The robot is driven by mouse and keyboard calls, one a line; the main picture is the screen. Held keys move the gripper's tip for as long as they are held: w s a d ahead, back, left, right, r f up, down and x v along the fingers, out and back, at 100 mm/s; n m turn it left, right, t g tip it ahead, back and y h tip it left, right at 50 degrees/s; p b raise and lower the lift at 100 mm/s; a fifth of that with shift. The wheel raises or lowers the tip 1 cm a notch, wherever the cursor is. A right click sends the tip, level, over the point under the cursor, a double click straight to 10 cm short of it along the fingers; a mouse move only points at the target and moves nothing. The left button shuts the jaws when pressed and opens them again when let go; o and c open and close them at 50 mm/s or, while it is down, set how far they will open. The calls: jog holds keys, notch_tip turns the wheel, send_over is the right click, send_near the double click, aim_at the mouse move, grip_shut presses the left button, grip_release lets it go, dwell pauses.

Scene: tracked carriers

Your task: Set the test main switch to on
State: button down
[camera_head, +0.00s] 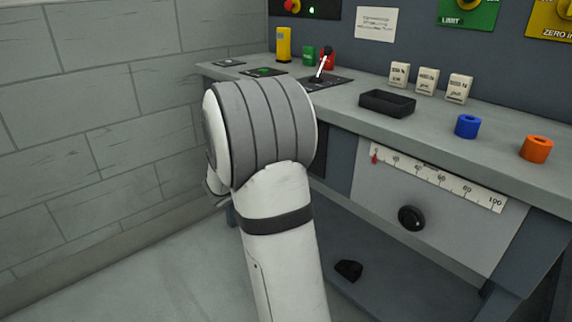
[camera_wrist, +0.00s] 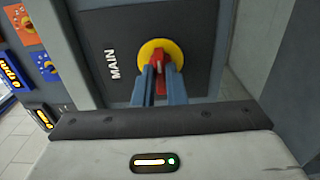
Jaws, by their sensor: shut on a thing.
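The main switch is a red handle (camera_wrist: 159,57) on a round yellow plate (camera_wrist: 146,48), set in a dark panel (camera_wrist: 95,25). The word MAIN beside it reads sideways in the wrist view. My gripper (camera_wrist: 159,75) has its two blue-grey fingers closed on either side of the red handle. The handle lies roughly up and down in the wrist view, about parallel to the word MAIN. Its on and off marks cannot be made out. In the head view my arm covers the gripper, and the main switch does not show.
A grey bench (camera_head: 440,140) runs to the right, carrying a black tray (camera_head: 387,103), a lever (camera_head: 321,66), white labelled blocks, a blue ring (camera_head: 467,126) and an orange ring (camera_head: 537,148). A ruled scale (camera_head: 440,180) is on its front. A block wall (camera_head: 90,110) stands left.

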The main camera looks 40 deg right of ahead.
jog(key=shift+s+d, duration=0.1)
jog(key=shift+s, duration=0.05)
jog(key=c, duration=1.5)
grip_release()
jog(key=shift+s+a+p, duration=0.15)
jog(key=shift+a+p, duration=0.45)
jog(key=shift+a, duration=1.35)
jog(key=shift+s+a+p, duration=0.1)
jog(key=shift+a+p, duration=0.5)
jog(key=shift+a, duration=1.35)
